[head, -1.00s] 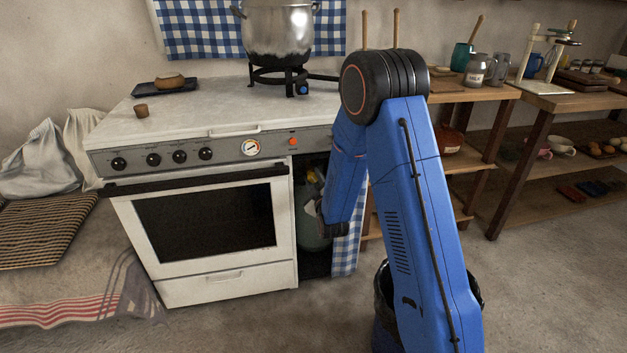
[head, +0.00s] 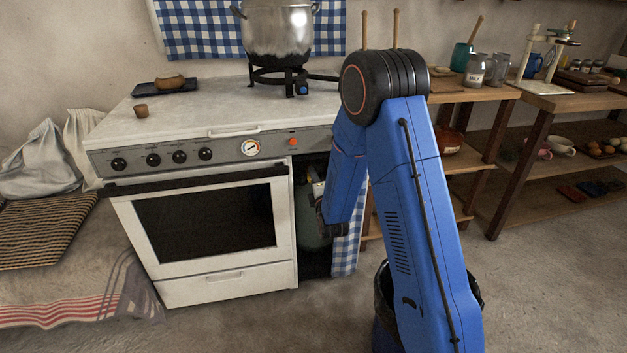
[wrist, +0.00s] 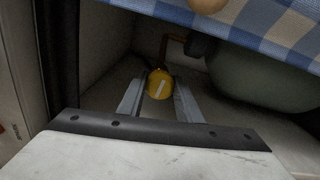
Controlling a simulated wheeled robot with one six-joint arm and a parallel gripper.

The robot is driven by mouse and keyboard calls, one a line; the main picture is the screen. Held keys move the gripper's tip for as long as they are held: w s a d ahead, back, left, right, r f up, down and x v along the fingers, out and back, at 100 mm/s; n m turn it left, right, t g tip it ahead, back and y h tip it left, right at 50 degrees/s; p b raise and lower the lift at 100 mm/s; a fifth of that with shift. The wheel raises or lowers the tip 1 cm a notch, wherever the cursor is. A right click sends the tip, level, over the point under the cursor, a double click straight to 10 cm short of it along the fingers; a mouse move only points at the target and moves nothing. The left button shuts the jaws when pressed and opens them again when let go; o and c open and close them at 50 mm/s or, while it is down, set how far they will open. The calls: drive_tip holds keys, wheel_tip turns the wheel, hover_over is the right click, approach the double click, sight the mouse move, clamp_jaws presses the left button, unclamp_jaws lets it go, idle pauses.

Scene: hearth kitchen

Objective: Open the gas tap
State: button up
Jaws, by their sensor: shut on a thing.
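The gas tap is a round yellow knob (wrist: 160,84) with a pale stripe slanting slightly from upright, seen in the wrist view inside the dark cupboard bay. My gripper (wrist: 159,92) has one grey finger on each side of the knob and is shut on it. A brass-coloured pipe (wrist: 165,46) runs behind it towards a green gas cylinder (wrist: 255,78). In the head view the cylinder (head: 313,238) shows partly below my wrist, in the opening right of the stove. The tap itself is hidden there by my arm.
A blue checked curtain (head: 345,246) hangs at the right of the opening, and its cloth crosses the top of the wrist view. The white stove (head: 215,215) borders the opening on the left. A pot (head: 278,28) stands on a burner above.

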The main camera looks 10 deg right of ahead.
drive_tip(key=shift+n, duration=0.7)
drive_tip(key=shift+f, duration=0.1)
drive_tip(key=o, duration=1)
drive_tip(key=shift+o, duration=0.2)
drive_tip(key=shift+s, duration=0.1)
